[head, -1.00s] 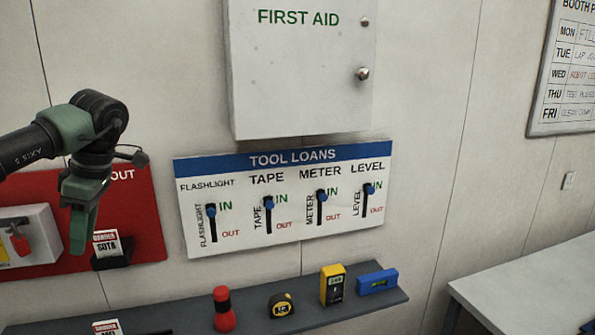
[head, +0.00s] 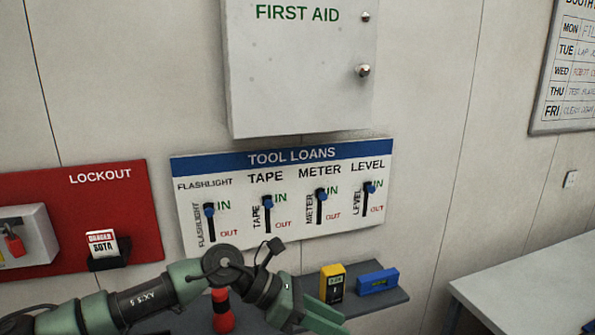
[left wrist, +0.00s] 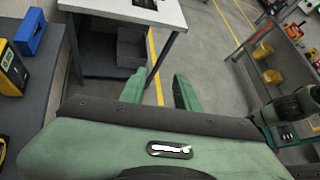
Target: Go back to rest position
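My left gripper (head: 318,312) is low in the head view, in front of the tool shelf, with its fingers pointing down and right. In the left wrist view its two green fingers (left wrist: 157,84) are apart with only floor between them, so it is open and empty. A green arm part, probably of my right arm, shows at the right edge of the left wrist view. My right gripper is not visible in either view.
The shelf (head: 396,297) holds a red flashlight (head: 222,312), a yellow meter (head: 333,283) and a blue level (head: 377,281). The TOOL LOANS board (head: 285,235) has all sliders at IN. A red lockout board (head: 90,185) is left, a white table (head: 540,280) right.

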